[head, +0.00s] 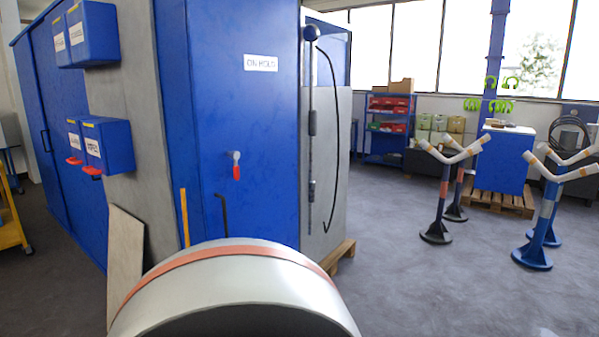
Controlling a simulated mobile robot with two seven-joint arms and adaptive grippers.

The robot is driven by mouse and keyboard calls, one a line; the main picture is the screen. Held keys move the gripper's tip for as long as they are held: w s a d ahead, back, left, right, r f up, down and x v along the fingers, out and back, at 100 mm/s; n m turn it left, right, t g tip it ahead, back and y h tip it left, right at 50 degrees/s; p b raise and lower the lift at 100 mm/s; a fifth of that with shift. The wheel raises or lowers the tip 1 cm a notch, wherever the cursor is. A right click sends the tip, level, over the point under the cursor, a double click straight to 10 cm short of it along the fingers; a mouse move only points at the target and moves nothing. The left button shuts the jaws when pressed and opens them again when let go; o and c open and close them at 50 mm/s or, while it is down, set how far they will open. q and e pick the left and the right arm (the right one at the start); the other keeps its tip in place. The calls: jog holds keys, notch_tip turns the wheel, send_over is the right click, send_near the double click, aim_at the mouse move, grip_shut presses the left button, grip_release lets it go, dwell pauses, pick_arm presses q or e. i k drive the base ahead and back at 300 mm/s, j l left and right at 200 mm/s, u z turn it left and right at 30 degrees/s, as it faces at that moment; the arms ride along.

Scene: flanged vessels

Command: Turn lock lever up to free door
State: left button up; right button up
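A small lever with a grey pivot and a red grip (236,168) is on the blue panel (226,110) under a white "ON HOLD" sign (261,63). Its red grip hangs straight down. Red handles also show under two small blue boxes at the left, the nearer handle (92,171) and the farther handle (74,161). A blue cabinet door with a dark bar handle (46,141) stands at the far left and looks shut. Which lever locks which door cannot be told. Neither of my grippers is in view.
A large silver cylinder with a red band (230,291) fills the bottom middle, in front of the blue panel. A board (124,262) leans at the left. Y-shaped stands (440,200) are at the right. The grey floor (420,290) between is clear.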

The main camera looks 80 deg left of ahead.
aim_at(236, 168)
jog(key=u, duration=2.9)
